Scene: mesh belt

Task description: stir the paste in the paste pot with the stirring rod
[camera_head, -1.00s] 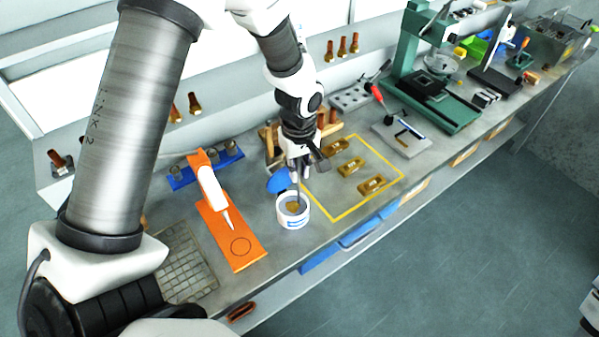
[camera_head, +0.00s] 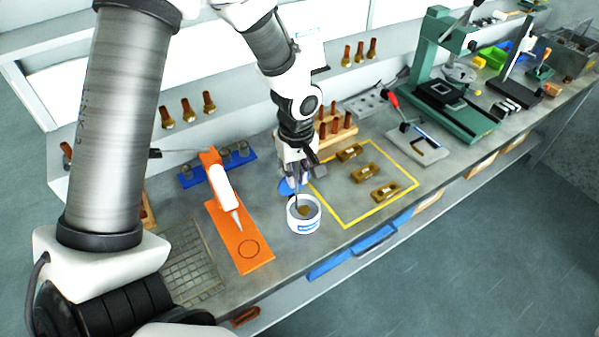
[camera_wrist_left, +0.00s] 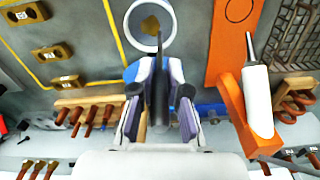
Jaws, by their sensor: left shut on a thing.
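The paste pot (camera_head: 304,226) is a small white tub with a blue label on the bench. It holds a patch of yellow-brown paste, which also shows in the left wrist view (camera_wrist_left: 150,24). My left gripper (camera_head: 294,177) is above the pot, shut on the dark, thin stirring rod (camera_wrist_left: 159,55). The rod points down, its lower end inside the pot's rim near the paste. Whether the tip touches the paste I cannot tell. In the left wrist view, my left gripper (camera_wrist_left: 158,95) has both fingers around the rod. My right gripper is not in view.
An orange board (camera_head: 252,262) with a white nozzled tube (camera_head: 223,190) lies left of the pot. A yellow outlined area (camera_head: 347,222) with brass blocks is to the right. A wooden rack (camera_head: 340,132) stands behind. The bench's front edge is close to the pot.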

